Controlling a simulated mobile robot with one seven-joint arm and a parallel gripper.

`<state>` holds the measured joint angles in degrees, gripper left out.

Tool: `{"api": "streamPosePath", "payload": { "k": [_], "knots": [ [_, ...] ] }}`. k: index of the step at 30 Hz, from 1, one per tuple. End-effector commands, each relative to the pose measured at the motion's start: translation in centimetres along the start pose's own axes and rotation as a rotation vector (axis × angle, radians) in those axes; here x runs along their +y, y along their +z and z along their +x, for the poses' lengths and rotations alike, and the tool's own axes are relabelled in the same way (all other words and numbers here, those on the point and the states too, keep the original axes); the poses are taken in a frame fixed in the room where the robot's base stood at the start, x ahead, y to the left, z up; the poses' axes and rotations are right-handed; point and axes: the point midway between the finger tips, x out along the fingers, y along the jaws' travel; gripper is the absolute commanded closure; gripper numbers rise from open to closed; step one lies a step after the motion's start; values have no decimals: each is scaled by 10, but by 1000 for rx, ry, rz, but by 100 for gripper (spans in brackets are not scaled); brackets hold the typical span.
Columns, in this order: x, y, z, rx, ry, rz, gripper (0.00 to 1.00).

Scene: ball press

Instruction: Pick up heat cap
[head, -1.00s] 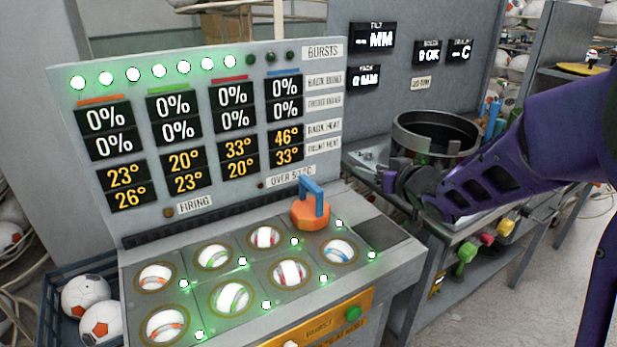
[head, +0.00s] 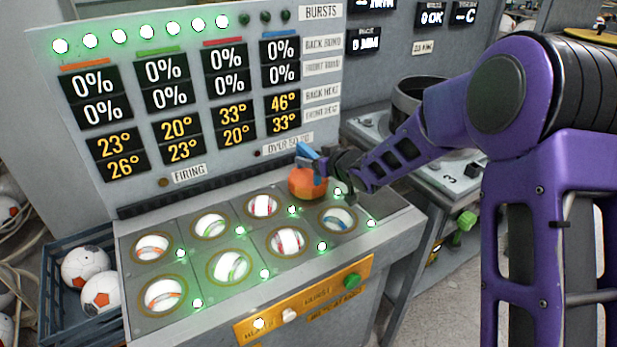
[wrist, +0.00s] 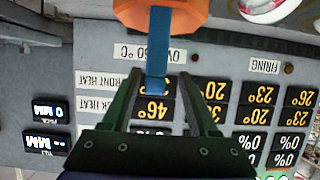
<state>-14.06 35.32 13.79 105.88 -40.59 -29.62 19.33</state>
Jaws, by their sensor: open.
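The heat cap is an orange, faceted cap (head: 307,184) with a blue handle (head: 305,152) on top. It sits over a place at the back right of the press top. My gripper (head: 318,162) is at the handle, coming from the right. In the wrist view the orange cap (wrist: 160,13) is at the top edge and the blue handle (wrist: 158,50) runs down between my two open fingers (wrist: 158,78). A gap shows on each side of the handle. Part of the handle is hidden behind the gripper in the head view.
The press panel (head: 190,180) with temperature displays stands close behind the cap. Several balls sit in round seats in the press top, one (head: 337,218) just in front of the cap. A blue crate (head: 62,250) with balls stands at the left. A dark round pot (head: 405,92) is behind my arm.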

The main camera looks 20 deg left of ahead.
Motion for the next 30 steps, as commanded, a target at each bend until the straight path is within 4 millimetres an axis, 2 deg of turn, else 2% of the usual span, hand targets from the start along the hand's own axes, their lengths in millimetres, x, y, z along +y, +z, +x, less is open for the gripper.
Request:
{"api": "streamPosePath", "payload": {
  "k": [5, 12, 22, 30],
  "knots": [
    [2, 1, 14, 0, -1, 0, 40],
    [5, 1, 48, 0, -1, 1, 40],
    [6, 0, 54, -1, 0, 1, 40],
    [6, 0, 54, 0, 0, 0, 89]
  ]
}}
